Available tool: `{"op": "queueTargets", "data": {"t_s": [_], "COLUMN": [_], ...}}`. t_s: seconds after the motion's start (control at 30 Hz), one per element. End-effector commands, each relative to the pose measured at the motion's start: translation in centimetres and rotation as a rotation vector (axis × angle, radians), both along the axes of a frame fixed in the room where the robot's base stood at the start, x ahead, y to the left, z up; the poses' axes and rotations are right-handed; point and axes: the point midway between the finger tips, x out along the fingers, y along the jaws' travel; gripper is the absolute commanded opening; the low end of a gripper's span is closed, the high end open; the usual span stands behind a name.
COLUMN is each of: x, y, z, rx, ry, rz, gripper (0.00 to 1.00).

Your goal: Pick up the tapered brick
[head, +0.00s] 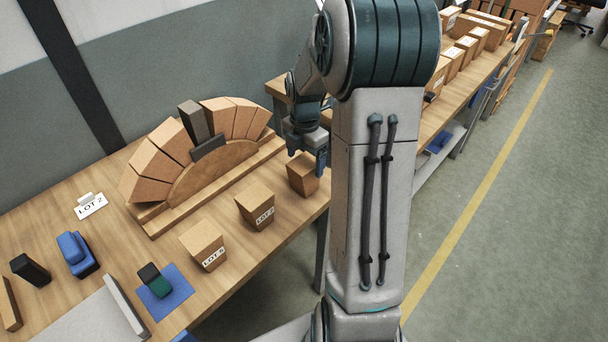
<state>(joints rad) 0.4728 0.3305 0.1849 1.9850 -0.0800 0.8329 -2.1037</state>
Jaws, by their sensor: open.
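Three tapered bricks stand apart in a row along the table's front edge. The left brick (203,244) and the middle brick (255,206) carry white labels reading LOT. The right brick (302,176) shows no label from here. My gripper (307,152) is open, just above and partly in front of the right brick in the picture. I cannot tell whether the fingers are beside the brick or still over it.
A brick arch (160,160) on a wooden form stands behind the row, with a dark block (193,122) at its top. A LOT 2 sign (91,206), a blue tool (76,254) and a blue pad (171,301) lie left. Another table (440,105) stands right.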

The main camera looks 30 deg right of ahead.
Motion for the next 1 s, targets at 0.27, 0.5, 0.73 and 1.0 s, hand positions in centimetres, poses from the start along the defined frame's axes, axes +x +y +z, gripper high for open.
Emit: {"op": "queueTargets", "data": {"t_s": [0.27, 0.5, 0.73, 1.0], "x": [0.0, 0.1, 0.2, 0.2], "y": [0.2, 0.2, 0.2, 0.2], "z": [-2.3, -5.8, -6.3, -6.3], "rx": [0.000, 0.000, -0.001, -0.001], "ry": [0.003, 0.003, 0.000, 0.000], "rz": [0.002, 0.002, 0.001, 0.001], "gripper": [0.84, 0.84, 0.84, 0.31]}}
